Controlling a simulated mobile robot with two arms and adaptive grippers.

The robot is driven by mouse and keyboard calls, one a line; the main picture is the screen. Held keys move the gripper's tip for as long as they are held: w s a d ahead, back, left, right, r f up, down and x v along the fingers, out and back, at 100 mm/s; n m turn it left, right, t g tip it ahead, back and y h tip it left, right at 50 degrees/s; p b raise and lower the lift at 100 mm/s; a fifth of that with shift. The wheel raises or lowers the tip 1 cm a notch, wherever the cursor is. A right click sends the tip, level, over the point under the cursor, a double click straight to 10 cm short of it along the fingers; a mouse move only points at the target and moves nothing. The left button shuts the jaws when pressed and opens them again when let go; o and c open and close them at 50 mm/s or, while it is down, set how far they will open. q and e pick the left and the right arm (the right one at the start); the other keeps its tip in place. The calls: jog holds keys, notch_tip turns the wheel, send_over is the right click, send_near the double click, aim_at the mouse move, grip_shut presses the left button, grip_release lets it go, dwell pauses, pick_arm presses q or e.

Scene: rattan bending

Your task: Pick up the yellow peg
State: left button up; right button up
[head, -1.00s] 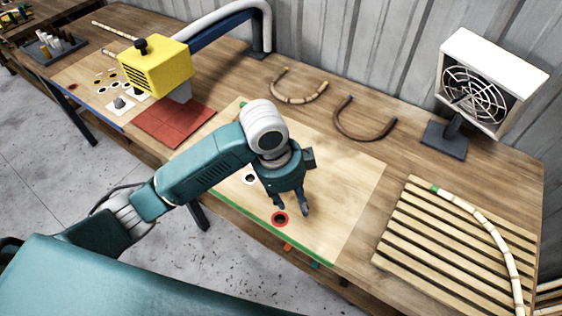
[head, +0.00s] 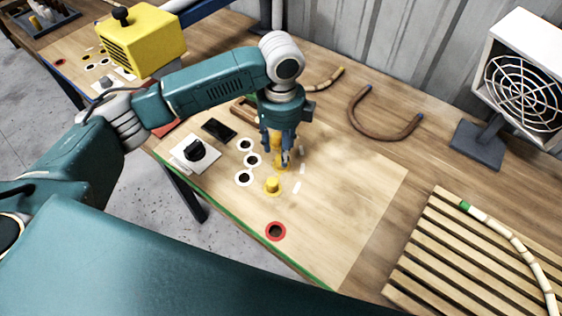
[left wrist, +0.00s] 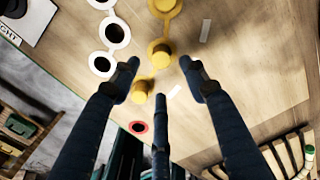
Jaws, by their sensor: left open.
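A yellow peg (head: 272,185) stands upright in a yellow-ringed hole on the light wooden board (head: 340,215). More yellow shows behind and below my left gripper (head: 281,158) in the head view, mostly hidden by the fingers. My left gripper is open, pointing down over that spot. In the left wrist view, a yellow peg (left wrist: 161,58) shows between the spread fingers. Another yellow piece (left wrist: 139,92) lies lower, near the left finger, and a larger yellow piece (left wrist: 166,7) is cut off at the top edge. I see no peg held. My right gripper is not in view.
White-ringed holes (head: 244,178) and a black knob on a white plate (head: 195,152) are left of the gripper. A red-ringed hole (head: 275,231) is near the front edge. A slatted rack (head: 425,245) and a fan heater (head: 520,80) stand at right. The board's right part is clear.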

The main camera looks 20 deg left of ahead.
pick_arm(q)
jog(key=shift+w+f, duration=0.1)
jog(key=shift+f, duration=0.35)
jog(key=shift+w+f, duration=0.15)
jog(key=shift+f, duration=0.15)
notch_tip(320, 180, down, 4)
jog(key=shift+f+p, duration=0.2)
jog(key=shift+p, duration=0.75)
jog(key=shift+w+a+f, duration=0.1)
jog(key=shift+f, duration=0.15)
jog(key=shift+c, duration=1.2)
jog(key=c, duration=0.8)
jog(key=shift+c, duration=0.2)
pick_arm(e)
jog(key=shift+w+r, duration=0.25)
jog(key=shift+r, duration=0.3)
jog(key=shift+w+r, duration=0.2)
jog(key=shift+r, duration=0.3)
